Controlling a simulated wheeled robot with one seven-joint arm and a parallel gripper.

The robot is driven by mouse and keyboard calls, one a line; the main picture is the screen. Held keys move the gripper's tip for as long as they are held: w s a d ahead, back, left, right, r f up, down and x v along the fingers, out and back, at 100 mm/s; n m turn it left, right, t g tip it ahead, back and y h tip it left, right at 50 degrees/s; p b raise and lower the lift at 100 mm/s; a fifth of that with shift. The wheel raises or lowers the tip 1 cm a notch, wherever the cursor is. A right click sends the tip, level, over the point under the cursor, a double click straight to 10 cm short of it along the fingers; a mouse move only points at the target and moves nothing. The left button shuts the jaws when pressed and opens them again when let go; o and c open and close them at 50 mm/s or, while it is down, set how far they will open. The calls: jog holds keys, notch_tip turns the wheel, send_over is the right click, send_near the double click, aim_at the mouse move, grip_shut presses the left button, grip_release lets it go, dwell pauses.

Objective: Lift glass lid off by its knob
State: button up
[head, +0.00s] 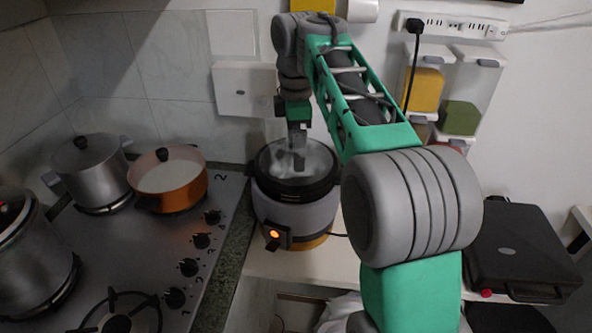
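The glass lid (318,163) lies on top of a round grey slow cooker (322,216) with a dark rim and a lit orange light on its front. It looks level and seated in the rim. My gripper (298,160) points down over the middle of the lid, with its fingertips at about the place of the knob. The knob itself is hidden or too small to make out. I cannot tell whether the fingers are open or shut on it.
The hob at left holds an orange pan (171,189), a lidded grey pot (92,172) and a pressure cooker (30,255). Spice dispensers (468,92) and a power strip (455,25) hang on the wall. A black grill (524,246) stands at right. My arm hides the counter's middle.

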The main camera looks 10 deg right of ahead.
jog(key=shift+s, duration=0.15)
jog(key=c, duration=1.4)
grip_shut()
